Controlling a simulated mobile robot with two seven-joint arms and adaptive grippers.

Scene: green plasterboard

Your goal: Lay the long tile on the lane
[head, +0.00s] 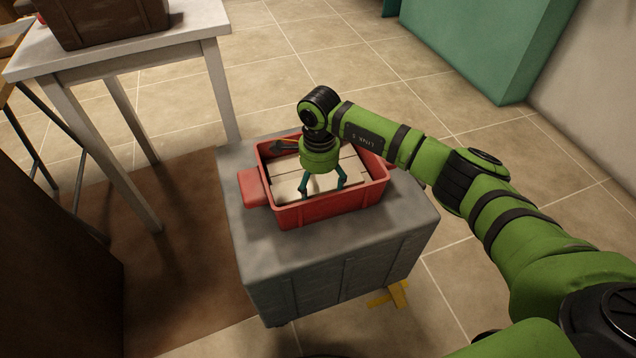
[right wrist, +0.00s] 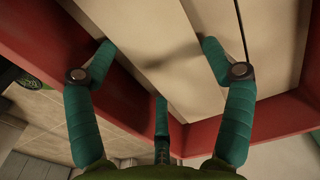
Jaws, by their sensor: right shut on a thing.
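A red crate (head: 330,215) stands on a grey block, with flat cream tiles lying side by side in it. My right gripper (head: 322,190) points down into the crate, its teal fingers spread across a long tile (head: 322,182) and shut on it. In the right wrist view, the fingers (right wrist: 158,48) straddle the pale long tile (right wrist: 150,35) close to the crate's red wall (right wrist: 40,40). The tile looks level with its neighbours; I cannot tell whether it is lifted. I cannot make out the lane. My left gripper is not in view.
The grey block (head: 340,275) has a narrow bare top around the crate. A white table (head: 110,55) with a brown box (head: 105,20) stands at the upper left. A green cabinet (head: 485,40) stands at the back right. Yellow tape (head: 395,295) marks the tiled floor.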

